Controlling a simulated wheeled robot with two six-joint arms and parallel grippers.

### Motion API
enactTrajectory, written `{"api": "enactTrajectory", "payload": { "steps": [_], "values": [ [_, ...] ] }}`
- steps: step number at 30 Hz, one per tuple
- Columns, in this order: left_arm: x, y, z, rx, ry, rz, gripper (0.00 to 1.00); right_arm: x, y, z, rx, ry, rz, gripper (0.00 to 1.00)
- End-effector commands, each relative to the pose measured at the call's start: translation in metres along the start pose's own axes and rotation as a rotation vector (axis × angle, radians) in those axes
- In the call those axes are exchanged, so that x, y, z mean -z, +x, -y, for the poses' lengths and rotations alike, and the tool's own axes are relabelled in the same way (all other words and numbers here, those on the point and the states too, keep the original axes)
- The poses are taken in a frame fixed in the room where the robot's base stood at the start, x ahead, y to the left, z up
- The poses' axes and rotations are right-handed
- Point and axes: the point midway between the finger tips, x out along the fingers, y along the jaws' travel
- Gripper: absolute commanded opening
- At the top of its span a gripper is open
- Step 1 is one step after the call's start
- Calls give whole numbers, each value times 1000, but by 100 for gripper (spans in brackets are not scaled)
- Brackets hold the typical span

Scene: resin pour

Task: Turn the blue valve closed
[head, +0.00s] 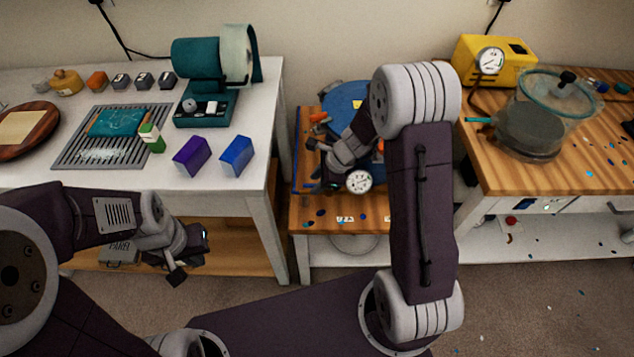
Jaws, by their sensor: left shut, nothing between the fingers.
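A blue round pot (345,97) stands on the low wooden table between the two benches. A white dial gauge (359,181) is at its front. I cannot make out a blue valve for certain; my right arm and gripper cover much of the pot's front. My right gripper (322,160) is at the pot's front left, close to the gauge. Its fingers are dark and small, so I cannot tell whether they are open or shut, or whether they touch anything. My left gripper (190,258) is shut and empty, low in front of the left bench.
An orange part (319,117) shows beside the pot. The left bench holds a teal machine (206,80), a purple box (193,156) and a blue box (237,155). The right bench holds a clear lidded chamber (545,110) and a yellow pump (492,62) with a gauge.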

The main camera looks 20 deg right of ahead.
Motion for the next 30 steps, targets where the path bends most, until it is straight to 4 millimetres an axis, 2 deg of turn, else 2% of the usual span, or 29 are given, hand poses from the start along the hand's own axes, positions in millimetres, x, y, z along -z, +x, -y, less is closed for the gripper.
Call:
{"api": "enactTrajectory", "payload": {
  "steps": [2, 3, 6, 30],
  "values": [
    [0, 0, 0, 0, 0, 0, 0, 0, 0, 0, 0, 0, 0, 33],
    [0, 0, 0, 0, 0, 0, 0, 0, 0, 0, 0, 0, 0, 28],
    [0, 0, 0, 0, 0, 0, 0, 0, -1, 0, 0, 0, 0, 0],
    [0, 0, 0, 0, 0, 0, 0, 0, -1, 0, 0, 0, 1, 0]
  ]
}}
